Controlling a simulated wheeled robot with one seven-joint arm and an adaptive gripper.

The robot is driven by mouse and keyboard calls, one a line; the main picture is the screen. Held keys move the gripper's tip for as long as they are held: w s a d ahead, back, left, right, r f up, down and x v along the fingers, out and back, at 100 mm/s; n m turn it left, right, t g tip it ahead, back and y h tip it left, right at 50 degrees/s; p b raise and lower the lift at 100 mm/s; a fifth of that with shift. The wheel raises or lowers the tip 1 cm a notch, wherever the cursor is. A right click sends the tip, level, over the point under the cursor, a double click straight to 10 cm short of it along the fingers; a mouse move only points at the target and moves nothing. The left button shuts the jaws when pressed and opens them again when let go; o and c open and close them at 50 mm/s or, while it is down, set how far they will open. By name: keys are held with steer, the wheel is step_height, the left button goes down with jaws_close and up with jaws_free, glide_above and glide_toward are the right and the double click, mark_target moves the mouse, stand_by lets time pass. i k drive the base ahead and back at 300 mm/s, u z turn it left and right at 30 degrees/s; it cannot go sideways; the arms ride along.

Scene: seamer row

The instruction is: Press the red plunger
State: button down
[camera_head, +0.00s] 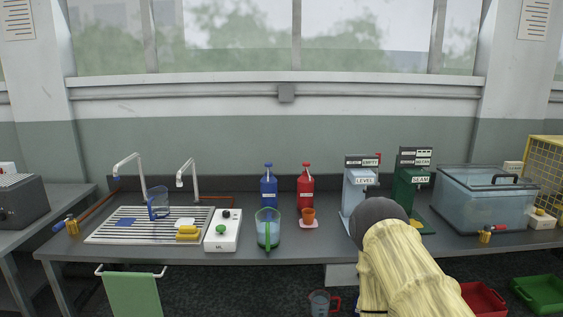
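A red pump bottle (305,187) stands upright near the back of the grey bench (340,246). Its red plunger (306,167) is on top and stands raised above the bottle. A small orange cup (308,215) sits on a pale pad in front of the bottle. A blue pump bottle (268,188) stands just left of it. My arm, in a pale yellow sleeve with a dark rounded end, rises at the lower right. My gripper does not show, and nothing is seen touching the plunger.
A draining sink is left.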

mark_target(305, 164)
steer(key=u, duration=0.85)
steer(key=k, duration=1.15)
steer(key=u, duration=0.8)
steer(key=i, duration=1.2)
steer(key=z, duration=1.2)
steer(key=i, duration=0.85)
steer(key=z, duration=0.65)
